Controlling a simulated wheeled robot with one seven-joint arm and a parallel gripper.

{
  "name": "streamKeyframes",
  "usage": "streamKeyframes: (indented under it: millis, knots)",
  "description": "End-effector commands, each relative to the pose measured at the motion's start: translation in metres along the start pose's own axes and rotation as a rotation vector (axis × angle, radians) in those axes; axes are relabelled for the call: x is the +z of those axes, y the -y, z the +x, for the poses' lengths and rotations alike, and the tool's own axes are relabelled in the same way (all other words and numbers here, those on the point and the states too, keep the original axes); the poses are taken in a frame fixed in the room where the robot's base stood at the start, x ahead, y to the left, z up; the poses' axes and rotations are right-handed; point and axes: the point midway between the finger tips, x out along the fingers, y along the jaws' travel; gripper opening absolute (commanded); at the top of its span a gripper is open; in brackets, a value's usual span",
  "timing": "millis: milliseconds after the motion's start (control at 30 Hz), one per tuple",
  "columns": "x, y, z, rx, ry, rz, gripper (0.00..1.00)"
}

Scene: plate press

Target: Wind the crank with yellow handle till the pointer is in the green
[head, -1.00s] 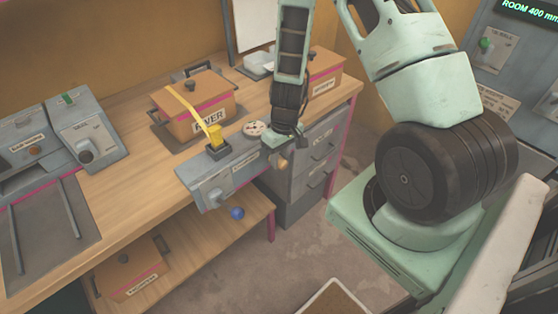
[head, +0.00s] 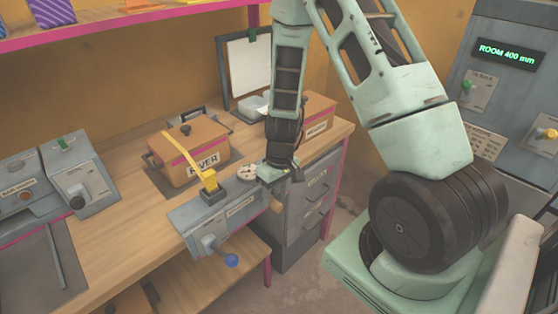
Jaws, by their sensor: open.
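A grey winch box (head: 225,218) sits at the front edge of the bench. A crank with a blue ball knob (head: 232,260) stands out from its front left. A small tan-yellow handle (head: 277,206) shows at its right end, just below my gripper; its crank arm is mostly hidden. A round white dial (head: 248,172) lies behind the box; its pointer and green part are too small to read. A yellow strap (head: 184,154) runs from a yellow block (head: 210,181) over a crate. My gripper (head: 281,178) points down at the box's right end, open, apparently empty.
The labelled crate (head: 188,152) stands behind the box. Another crate (head: 318,117) and a clipboard (head: 248,66) are at the back. Grey drawers (head: 312,200) stand below my gripper. Grey devices (head: 78,178) are at left. A wall panel (head: 510,90) at right has a yellow knob.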

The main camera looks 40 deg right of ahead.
Motion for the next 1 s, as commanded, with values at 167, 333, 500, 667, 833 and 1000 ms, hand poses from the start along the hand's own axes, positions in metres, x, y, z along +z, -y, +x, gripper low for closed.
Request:
streamKeyframes:
  millis: [167,333,500,667,833,1000]
  knots:
    - [-0.001,0.0,-0.041,0.003,-0.006,-0.002,0.5]
    - [-0.001,0.0,-0.079,0.002,-0.006,-0.003,0.5]
    - [-0.001,0.0,-0.114,0.001,-0.005,-0.001,0.5]
    - [-0.001,0.0,-0.136,0.0,-0.002,-0.001,0.5]
    - [0.0,0.0,-0.145,0.0,0.0,0.001,0.5]
    - [0.0,0.0,-0.146,0.0,0.001,0.001,0.5]
